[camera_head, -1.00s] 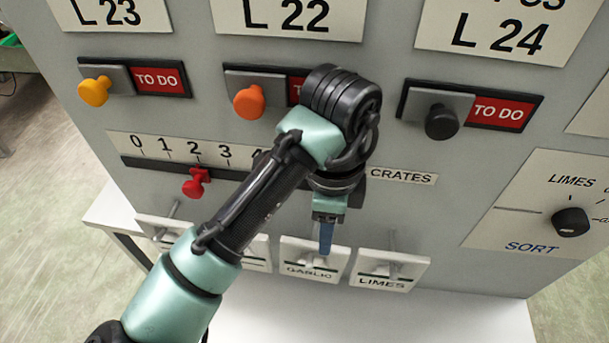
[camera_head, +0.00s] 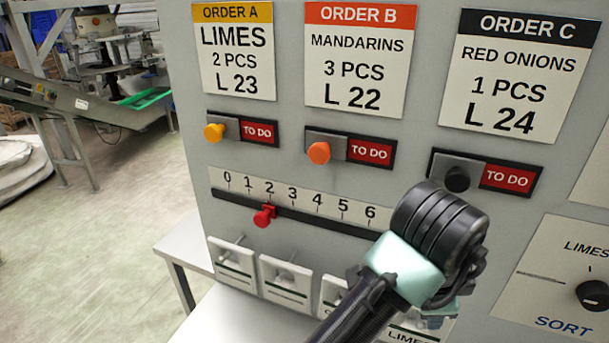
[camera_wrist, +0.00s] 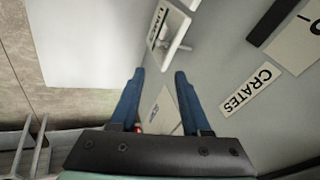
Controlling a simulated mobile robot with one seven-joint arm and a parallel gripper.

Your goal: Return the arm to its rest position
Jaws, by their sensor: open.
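My gripper (camera_wrist: 159,76) is open in the wrist view, with two blue fingers apart and nothing between them. Past the fingers are a small label card, the white counter and the grey panel face. In the head view my arm (camera_head: 425,250) reaches up from the bottom, in front of the panel's lower right part. My dark wrist joint covers the right end of the number scale, and the fingers are hidden there.
The grey panel (camera_head: 285,190) carries order cards, TO DO switches and a red slider (camera_head: 264,216) near 2. Levers (camera_head: 233,255) with labels stick out below, partly behind my arm. The SORT knob (camera_head: 593,295) is at right. Open floor lies left.

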